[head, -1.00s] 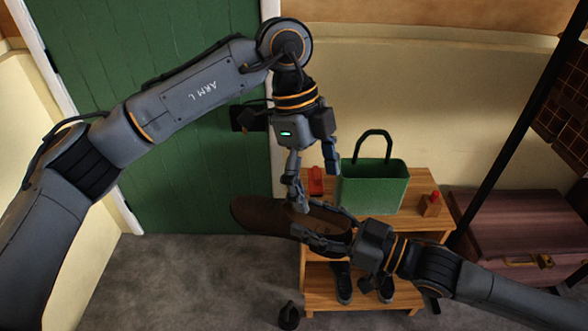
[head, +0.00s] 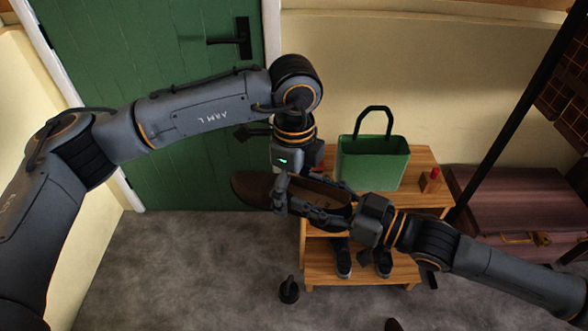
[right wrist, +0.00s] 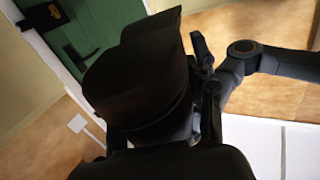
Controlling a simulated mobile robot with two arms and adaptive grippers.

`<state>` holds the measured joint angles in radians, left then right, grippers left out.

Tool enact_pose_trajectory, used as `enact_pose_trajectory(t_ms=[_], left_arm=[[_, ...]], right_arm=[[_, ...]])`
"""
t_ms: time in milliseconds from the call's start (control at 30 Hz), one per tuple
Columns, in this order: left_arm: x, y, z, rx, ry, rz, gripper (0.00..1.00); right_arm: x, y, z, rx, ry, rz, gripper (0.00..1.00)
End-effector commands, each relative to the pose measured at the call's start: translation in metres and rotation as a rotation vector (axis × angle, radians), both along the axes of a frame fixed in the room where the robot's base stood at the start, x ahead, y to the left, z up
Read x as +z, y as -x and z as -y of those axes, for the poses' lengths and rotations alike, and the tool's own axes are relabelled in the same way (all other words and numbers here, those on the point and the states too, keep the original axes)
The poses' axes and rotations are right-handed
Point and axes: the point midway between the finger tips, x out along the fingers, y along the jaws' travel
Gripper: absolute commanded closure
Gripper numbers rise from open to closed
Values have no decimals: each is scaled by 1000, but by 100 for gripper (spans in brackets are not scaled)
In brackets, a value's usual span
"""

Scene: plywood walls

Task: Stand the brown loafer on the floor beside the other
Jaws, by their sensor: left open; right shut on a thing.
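A brown loafer (head: 250,188) is held in the air in front of the bench, toe to the left. My right gripper (head: 322,214) is shut on its heel half. In the right wrist view the loafer (right wrist: 140,75) is a large dark shape filling the middle. My left gripper (head: 281,194) is open and lowered onto the loafer's middle, with a finger in front of its near side; whether it touches is unclear. A brown tip (head: 393,325) at the bottom edge may be the other loafer, mostly out of view.
A wooden bench (head: 420,160) holds a green bag (head: 373,163) and a small red-topped block (head: 430,181). Dark shoes (head: 343,260) stand on its lower shelf. A small black object (head: 289,290) sits on the grey floor. A trunk (head: 500,200) stands right. Floor at left is clear.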

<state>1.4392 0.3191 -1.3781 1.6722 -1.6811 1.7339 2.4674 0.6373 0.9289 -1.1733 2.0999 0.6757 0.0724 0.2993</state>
Motion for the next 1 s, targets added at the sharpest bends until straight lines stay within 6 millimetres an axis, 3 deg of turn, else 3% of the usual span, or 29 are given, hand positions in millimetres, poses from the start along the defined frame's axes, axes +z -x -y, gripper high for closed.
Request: enact_pose_trajectory(t_ms=[167, 467, 767, 800, 933, 1000], left_arm=[[-11, 0, 0, 0, 0, 1, 14], [-13, 0, 0, -1, 0, 1, 16], [-13, 0, 0, -1, 0, 1, 77], [-12, 0, 0, -1, 1, 2, 82], [-12, 0, 0, -1, 1, 2, 83], [-12, 0, 0, -1, 2, 1, 83]], right_arm=[[1, 0, 0, 1, -2, 2, 88], [1, 0, 0, 1, -2, 2, 88], [1, 0, 0, 1, -3, 1, 88], [2, 0, 0, 1, -3, 1, 45], [1, 0, 0, 1, -3, 1, 20], [1, 0, 0, 1, -2, 1, 20]])
